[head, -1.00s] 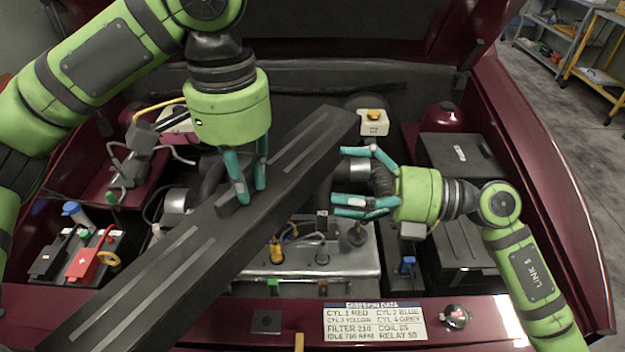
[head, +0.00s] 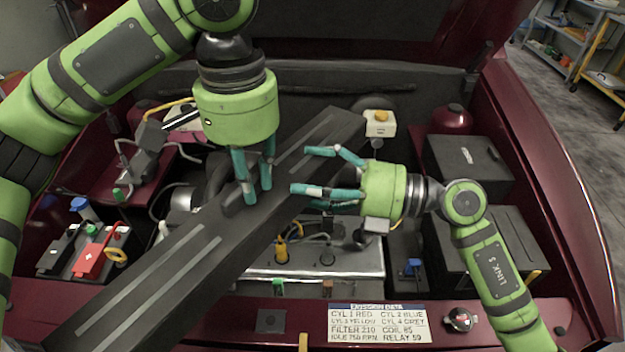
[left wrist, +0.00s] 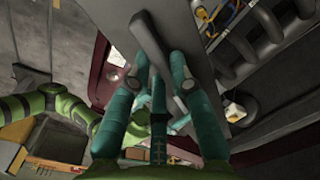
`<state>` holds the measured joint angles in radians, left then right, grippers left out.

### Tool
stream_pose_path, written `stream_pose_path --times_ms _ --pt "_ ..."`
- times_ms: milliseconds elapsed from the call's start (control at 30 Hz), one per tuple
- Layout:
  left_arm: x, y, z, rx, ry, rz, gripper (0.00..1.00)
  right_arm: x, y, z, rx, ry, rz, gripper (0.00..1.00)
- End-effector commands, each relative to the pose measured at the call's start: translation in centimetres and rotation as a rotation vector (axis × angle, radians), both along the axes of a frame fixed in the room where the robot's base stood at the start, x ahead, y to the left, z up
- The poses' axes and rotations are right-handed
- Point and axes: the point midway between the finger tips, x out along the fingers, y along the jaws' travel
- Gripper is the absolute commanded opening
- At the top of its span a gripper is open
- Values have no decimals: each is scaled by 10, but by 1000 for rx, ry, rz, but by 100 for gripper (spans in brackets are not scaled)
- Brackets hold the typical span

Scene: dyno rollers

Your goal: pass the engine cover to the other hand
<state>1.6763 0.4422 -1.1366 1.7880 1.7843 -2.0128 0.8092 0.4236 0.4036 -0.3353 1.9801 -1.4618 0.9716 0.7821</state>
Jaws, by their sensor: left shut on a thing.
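The engine cover (head: 165,268) is a long dark grey slab with lighter strips. It lies diagonally across the head view, from lower left to upper middle, above the engine. My left gripper (head: 251,190) is shut on the raised handle at its middle. The cover and handle also show in the left wrist view (left wrist: 150,45) between the left fingers (left wrist: 158,62). My right gripper (head: 315,170) has its teal fingers spread and points left at the cover's upper right part. Its fingertips overlap the cover's edge in the picture; I cannot tell whether they touch it.
The engine (head: 315,262) is partly hidden under the cover. A battery with a red clamp (head: 92,258) stands at left, black boxes (head: 470,165) at right. A data label (head: 377,323) is on the front edge. A white-capped reservoir (head: 379,123) stands behind my right gripper.

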Motion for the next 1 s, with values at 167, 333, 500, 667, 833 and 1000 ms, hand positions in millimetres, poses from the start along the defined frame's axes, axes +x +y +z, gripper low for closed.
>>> stream_pose_path --times_ms 167,333,500,667,833,1000 --pt "-1 -3 4 -13 -6 -6 49 0 0 -5 -14 4 -1 36" --pt "-1 -2 3 -9 -3 -4 49 1 0 -4 -10 2 -2 36" --pt "0 -2 7 -8 -4 -3 49 1 0 -3 -7 1 -2 36" --pt "0 -1 31 -8 -8 -1 49 1 0 -2 -6 1 -2 36" --pt "0 -2 67 -8 -9 -1 49 1 0 -2 -6 0 -2 36" --pt "-1 -1 98 -9 -7 -1 49 1 0 -2 -6 0 -2 36"
